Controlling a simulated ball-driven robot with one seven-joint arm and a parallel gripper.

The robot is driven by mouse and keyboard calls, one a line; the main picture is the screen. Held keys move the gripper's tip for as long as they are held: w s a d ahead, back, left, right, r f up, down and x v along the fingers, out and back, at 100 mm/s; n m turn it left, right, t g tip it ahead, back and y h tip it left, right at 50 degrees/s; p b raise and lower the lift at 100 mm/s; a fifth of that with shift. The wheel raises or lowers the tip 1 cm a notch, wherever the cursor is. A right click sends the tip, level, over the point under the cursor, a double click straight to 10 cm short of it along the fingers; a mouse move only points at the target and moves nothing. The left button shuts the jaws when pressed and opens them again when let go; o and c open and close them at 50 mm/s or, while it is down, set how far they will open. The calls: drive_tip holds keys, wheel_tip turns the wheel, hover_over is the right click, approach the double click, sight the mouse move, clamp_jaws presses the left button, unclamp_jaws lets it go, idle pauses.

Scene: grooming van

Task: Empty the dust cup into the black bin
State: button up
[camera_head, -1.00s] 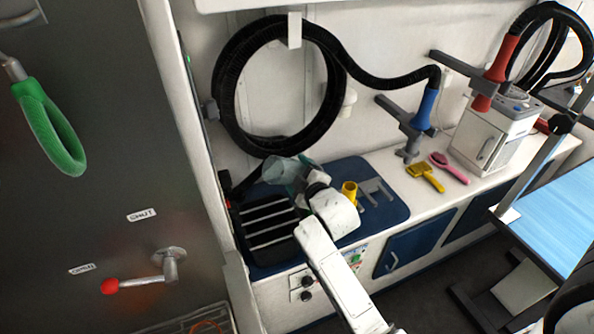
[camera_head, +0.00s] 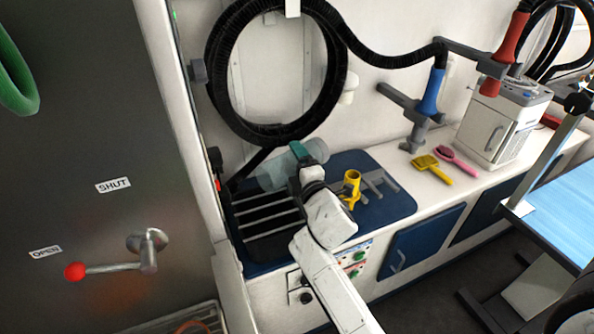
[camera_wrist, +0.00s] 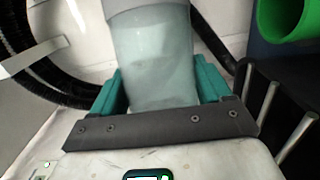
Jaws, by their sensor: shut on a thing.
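The dust cup (camera_head: 276,174) is a clear, slightly greyish cup. My gripper (camera_head: 308,156) is shut on it, with teal fingers on either side. It lies tilted in the head view, its far end pointing left, above a black slatted box. In the wrist view the cup (camera_wrist: 150,60) fills the middle between the fingers (camera_wrist: 160,88). I cannot see clearly what is inside it. The black box (camera_head: 240,228) with pale bars across its top, possibly the black bin, sits at the counter's left end, below the cup. Its bars also show at the right of the wrist view.
A yellow holder (camera_head: 352,188) stands on the blue mat (camera_head: 398,203) to the right. A black hose (camera_head: 216,95) hangs on the wall behind. Yellow (camera_head: 436,168) and pink (camera_head: 457,160) brushes lie farther right. A green ring (camera_wrist: 288,18) shows at upper right in the wrist view.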

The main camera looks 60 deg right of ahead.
drive_tip(key=n+b, duration=0.1)
drive_tip(key=b, duration=0.1)
drive_tip(key=f+n+t+b, duration=0.1)
drive_tip(key=n+b, duration=0.1)
drive_tip(key=shift+f, duration=0.15)
drive_tip(key=shift+n+t+h+b, duration=0.3)
drive_tip(key=shift+n+t+b, duration=0.2)
drive_tip(key=shift+n+b, duration=0.5)
